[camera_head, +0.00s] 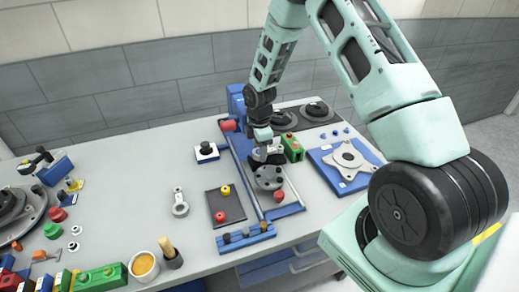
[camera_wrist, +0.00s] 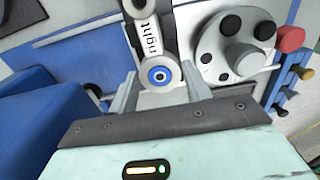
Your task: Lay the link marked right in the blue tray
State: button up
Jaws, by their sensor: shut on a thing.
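The link marked right (camera_wrist: 148,38) is a light grey bar with black lettering and a round end with a blue ring. Its ringed end sits between the two fingers of my gripper (camera_wrist: 160,92), which is shut on it. Blue surface (camera_wrist: 75,62) also shows behind the link in the wrist view. I cannot tell whether the link touches anything below. Another grey link (camera_head: 180,204) lies on the table, its marking unreadable.
A grey disc with holes (camera_head: 266,180) and a red knob (camera_head: 279,196) are close to my gripper. A green block (camera_head: 293,149) and a blue plate (camera_head: 325,166) with a flange stand right. A dark mat (camera_head: 217,201) with knobs lies left.

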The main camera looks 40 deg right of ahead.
jog(key=shift+r, duration=0.15)
jog(key=shift+r+p, duration=1.05)
jog(key=shift+r, duration=0.35)
